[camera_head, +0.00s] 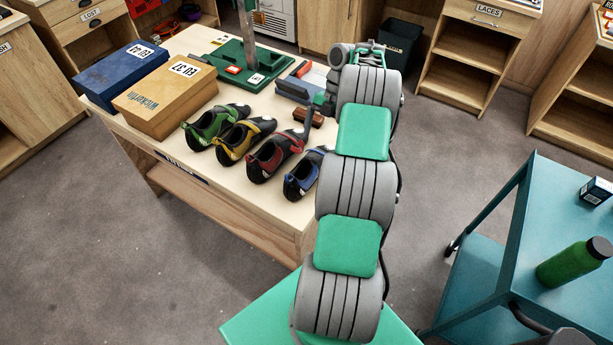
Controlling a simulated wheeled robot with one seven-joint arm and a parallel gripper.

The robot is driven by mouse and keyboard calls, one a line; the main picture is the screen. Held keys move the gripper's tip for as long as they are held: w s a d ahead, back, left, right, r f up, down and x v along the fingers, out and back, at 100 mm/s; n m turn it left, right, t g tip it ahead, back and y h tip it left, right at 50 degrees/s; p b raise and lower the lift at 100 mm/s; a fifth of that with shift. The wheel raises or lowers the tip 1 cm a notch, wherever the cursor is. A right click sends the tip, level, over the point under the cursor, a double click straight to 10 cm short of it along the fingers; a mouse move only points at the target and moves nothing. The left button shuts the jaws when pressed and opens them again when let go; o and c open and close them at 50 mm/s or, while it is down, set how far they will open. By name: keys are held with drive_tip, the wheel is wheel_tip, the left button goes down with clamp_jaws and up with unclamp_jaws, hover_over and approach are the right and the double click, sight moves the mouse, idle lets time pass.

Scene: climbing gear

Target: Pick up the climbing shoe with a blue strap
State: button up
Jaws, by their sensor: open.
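The climbing shoe with a blue strap (301,181) is the rightmost in a row of shoes on the wooden table (225,185), near its front right corner. It is dark with blue trim, and its right end lies close to my arm in the picture. To its left stand a red-trimmed shoe (272,160), a yellow-trimmed shoe (241,139) and a green-trimmed shoe (212,126). My gripper (319,107) is small and partly hidden by my arm, behind the blue-strap shoe. It is open and apart from that shoe.
A blue box (118,76) and a tan box (166,94) stand at the table's left. A green base with a metal post (240,62) stands behind the shoes, near a brown block (308,117). A teal cart (530,225) with a green bottle (574,262) stands right.

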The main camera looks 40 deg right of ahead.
sight(321, 151)
drive_tip(key=b+x, duration=0.1)
drive_tip(key=x, duration=0.5)
drive_tip(key=shift+s, duration=0.1)
drive_tip(key=c, duration=1.7)
drive_tip(key=shift+r, duration=0.1)
